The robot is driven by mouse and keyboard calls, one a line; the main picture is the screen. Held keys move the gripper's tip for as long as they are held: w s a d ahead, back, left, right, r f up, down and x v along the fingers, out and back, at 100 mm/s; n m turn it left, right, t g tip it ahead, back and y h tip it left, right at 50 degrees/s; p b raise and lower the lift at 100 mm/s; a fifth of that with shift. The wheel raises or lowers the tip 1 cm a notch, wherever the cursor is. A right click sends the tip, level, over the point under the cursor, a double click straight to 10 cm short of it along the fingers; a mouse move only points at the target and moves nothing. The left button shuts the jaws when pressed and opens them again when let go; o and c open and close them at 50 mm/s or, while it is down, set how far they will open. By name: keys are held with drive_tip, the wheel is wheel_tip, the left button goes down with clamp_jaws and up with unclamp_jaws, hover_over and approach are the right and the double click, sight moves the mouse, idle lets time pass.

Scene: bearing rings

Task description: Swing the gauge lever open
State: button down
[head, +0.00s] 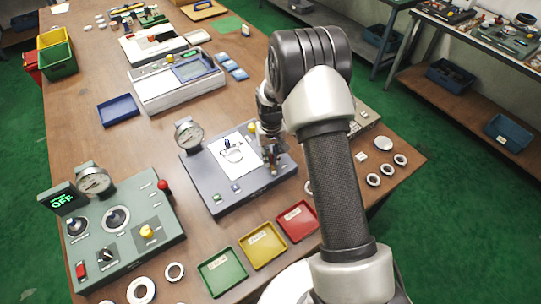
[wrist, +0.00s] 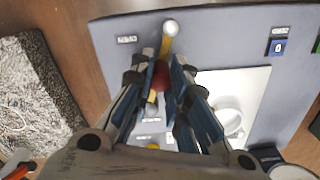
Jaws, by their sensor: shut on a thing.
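The blue-grey gauge station (head: 225,200) stands mid-table with a dial gauge (head: 188,133) at its far left corner and a white plate (head: 234,152) on top. My gripper (head: 272,165) is low over the station's right side, pointing down. In the wrist view, its fingers (wrist: 162,78) are closed around the red knob (wrist: 160,72) of the gauge lever. A yellowish bar with a pale round end (wrist: 170,28) shows beyond the fingers. The fingers hide most of the lever, so its exact angle cannot be told.
Green, yellow and red trays (head: 222,271) lie in front of the station. A green-grey control box (head: 125,235) with a lit display stands at left. Several rings (head: 373,180) lie at right near the table edge. A white device (head: 178,85) and blue tray (head: 118,110) are behind.

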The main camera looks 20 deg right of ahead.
sight(271, 156)
drive_tip(key=c, duration=1.5)
unclamp_jaws()
drive_tip(key=shift+r, duration=0.1)
wheel_tip(271, 156, up, 12)
drive_tip(key=shift+f, duration=0.1)
